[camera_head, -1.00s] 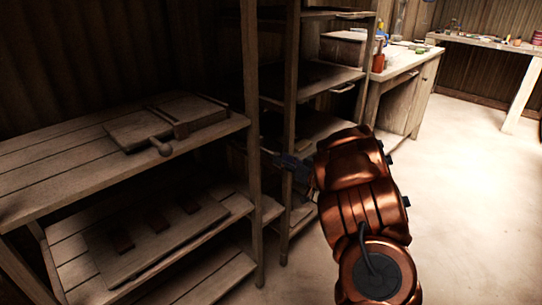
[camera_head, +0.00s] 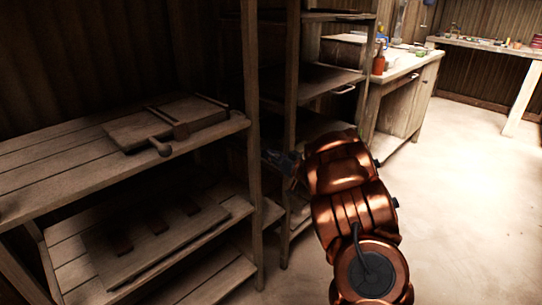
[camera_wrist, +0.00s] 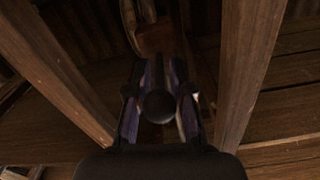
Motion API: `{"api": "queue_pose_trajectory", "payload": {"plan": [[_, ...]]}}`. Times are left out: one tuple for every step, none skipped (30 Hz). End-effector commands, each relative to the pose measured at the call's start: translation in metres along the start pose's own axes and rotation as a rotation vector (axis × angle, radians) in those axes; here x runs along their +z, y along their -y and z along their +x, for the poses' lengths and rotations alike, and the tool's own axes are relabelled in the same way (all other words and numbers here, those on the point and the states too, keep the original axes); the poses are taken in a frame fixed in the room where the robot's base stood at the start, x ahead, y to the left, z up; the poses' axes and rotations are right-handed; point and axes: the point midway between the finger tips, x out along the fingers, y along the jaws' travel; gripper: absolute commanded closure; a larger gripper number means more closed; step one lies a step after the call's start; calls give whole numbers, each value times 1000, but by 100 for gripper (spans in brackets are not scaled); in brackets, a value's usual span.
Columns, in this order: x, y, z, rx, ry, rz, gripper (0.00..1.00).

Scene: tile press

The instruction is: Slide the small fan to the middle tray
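I cannot make out a small fan in either view. In the head view, my gripper (camera_head: 280,162) is low at the posts between two shelf units, right of the left unit, and looks small and dark. In the wrist view, my gripper (camera_wrist: 159,65) has two dark fingers with a gap between their tips. A dark round knob (camera_wrist: 160,106) shows between the fingers; I cannot tell what it belongs to. A flat wooden press (camera_head: 165,123) with a round-ended handle (camera_head: 160,147) lies on the left unit's upper shelf. A flat board with three dark blocks (camera_head: 160,243) lies on the shelf below.
Wooden posts (camera_wrist: 62,75) and (camera_wrist: 246,70) stand on both sides of my gripper in the wrist view. The second shelf unit (camera_head: 330,82) stands behind. A workbench (camera_head: 405,70) with bottles is further back. The floor (camera_head: 465,190) at right is clear.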

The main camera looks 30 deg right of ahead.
Motion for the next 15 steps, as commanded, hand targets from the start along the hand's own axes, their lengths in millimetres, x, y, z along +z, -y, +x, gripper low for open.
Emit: {"api": "queue_pose_trajectory", "payload": {"plan": [[0,0,0,0,0,0,87],[0,0,0,0,0,0,90],[0,0,0,0,0,0,94],[0,0,0,0,0,0,97],[0,0,0,0,0,0,100],[0,0,0,0,0,0,100],[0,0,0,0,0,0,100],[0,0,0,0,0,0,100],[0,0,0,0,1,0,100],[0,0,0,0,1,0,100],[0,0,0,0,1,0,100],[0,0,0,0,1,0,100],[0,0,0,0,1,1,100],[1,0,0,0,1,1,100],[1,0,0,0,2,1,100]]}}
